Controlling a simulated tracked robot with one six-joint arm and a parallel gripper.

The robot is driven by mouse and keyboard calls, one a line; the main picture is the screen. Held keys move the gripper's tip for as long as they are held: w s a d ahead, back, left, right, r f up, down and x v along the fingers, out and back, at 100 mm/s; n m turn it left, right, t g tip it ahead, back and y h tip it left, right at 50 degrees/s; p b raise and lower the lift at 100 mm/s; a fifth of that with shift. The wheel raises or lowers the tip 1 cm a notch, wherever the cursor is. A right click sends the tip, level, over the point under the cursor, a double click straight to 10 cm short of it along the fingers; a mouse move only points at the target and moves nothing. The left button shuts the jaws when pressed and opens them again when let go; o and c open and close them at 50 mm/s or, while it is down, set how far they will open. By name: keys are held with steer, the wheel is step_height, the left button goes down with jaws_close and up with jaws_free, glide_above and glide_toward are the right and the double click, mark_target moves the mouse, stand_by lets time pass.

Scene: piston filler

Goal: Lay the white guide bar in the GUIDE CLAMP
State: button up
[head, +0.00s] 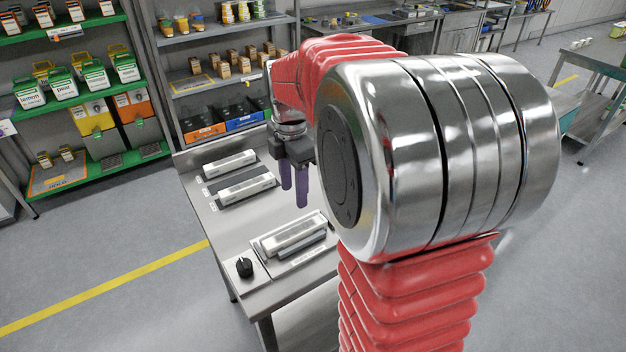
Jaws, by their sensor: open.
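Two white bars lie on the steel table to the left of my gripper: a far white bar (229,164) and a nearer white bar (246,189). Which one is the guide bar I cannot tell, as the labels are too small to read. At the table's near end is a fixture, seemingly the guide clamp (310,255), with a long pale block along it and a black knob (244,267) at its left. My gripper (294,193) points down with purple fingers apart and empty, above the table, right of the nearer bar and beyond the fixture. My arm hides the table's right side.
A dark strip (227,179) lies between the two white bars. Shelves with green-lidded boxes (90,80) and a grey rack (215,70) stand behind the table. Bare table (225,225) shows between the nearer bar and the fixture. Open floor lies to the left.

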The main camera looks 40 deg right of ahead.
steer(key=shift+a, duration=0.1)
steer(key=s+a+r+m+t, duration=0.1)
steer(key=s+a+m+t, duration=0.1)
steer(key=s+a+m, duration=0.5)
steer(key=s+a+r+m+t, duration=0.2)
steer(key=s+a+m+t, duration=0.1)
steer(key=s+a+m, duration=0.5)
steer(key=shift+a+r+m+t, duration=0.3)
steer(key=shift+a+m, duration=0.2)
steer(key=shift+m, duration=0.7)
steer(key=shift+c, duration=0.6)
